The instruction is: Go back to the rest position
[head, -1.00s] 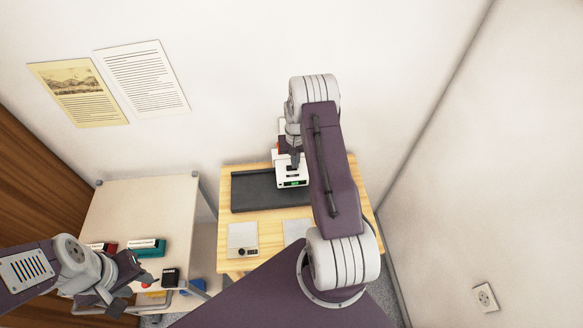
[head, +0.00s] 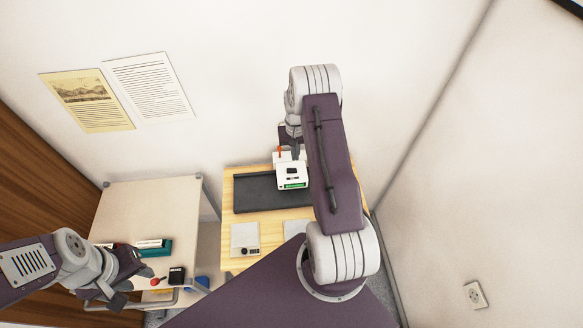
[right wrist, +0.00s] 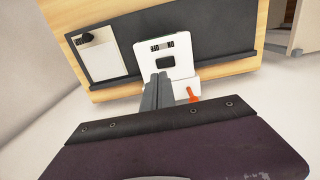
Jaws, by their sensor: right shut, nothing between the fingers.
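My right gripper (right wrist: 158,92) is shut and empty, its two fingers together in the right wrist view. In the head view the right gripper (head: 295,151) is just behind a white device (head: 292,175) with a green display. The device stands on a dark tray (head: 255,193) on a wooden table. In the right wrist view the device (right wrist: 170,43) lies just past the fingertips, with an orange-red lever (right wrist: 194,95) beside it. Whether the fingers touch it is unclear. My left gripper (head: 130,279) is at the lower left, over the pale cart; its jaw opening is unclear.
The pale cart (head: 150,205) holds a teal box (head: 155,249), a black item (head: 177,274) and small coloured things. A grey plate with a knob (head: 244,239) lies on the table's front. Two prints hang on the wall behind. A wall stands close on the right.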

